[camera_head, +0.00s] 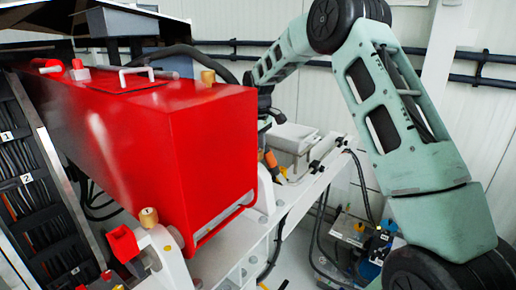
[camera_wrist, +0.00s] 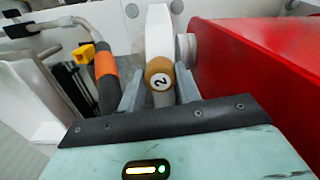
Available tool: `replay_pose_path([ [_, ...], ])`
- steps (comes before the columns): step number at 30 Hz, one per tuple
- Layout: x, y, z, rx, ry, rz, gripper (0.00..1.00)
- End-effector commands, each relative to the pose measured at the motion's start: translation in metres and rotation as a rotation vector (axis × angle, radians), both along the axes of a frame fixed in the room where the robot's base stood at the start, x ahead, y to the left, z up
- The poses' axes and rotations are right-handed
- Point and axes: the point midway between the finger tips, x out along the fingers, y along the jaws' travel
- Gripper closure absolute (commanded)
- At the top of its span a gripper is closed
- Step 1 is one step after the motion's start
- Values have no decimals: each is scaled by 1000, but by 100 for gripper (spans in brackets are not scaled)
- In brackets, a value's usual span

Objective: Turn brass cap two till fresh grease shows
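A brass cap marked 2 (camera_wrist: 160,76) shows in the wrist view on top of a white upright part beside a red housing. My gripper (camera_wrist: 160,88) is open, with one grey finger on each side of this cap. Narrow gaps seem to show between fingers and cap; I cannot tell whether either finger touches it. No grease is visible at the cap. In the head view my arm reaches behind the red housing (camera_head: 180,140), which hides the fingers and this cap.
Two other brass caps, one at the housing's rear top (camera_head: 208,77) and one at the front (camera_head: 149,216), show in the head view. An orange-and-black handle (camera_wrist: 106,72) and a yellow block (camera_wrist: 85,52) stand left of my gripper. The red wall is close on its right.

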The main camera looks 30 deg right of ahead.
Motion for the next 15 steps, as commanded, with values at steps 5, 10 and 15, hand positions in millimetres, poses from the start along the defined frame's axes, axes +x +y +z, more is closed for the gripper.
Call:
replay_pose_path([
  [5,0,0,0,0,0,0,90],
  [10,0,0,0,0,0,-17,90],
  [15,0,0,0,-1,-1,-80,90],
])
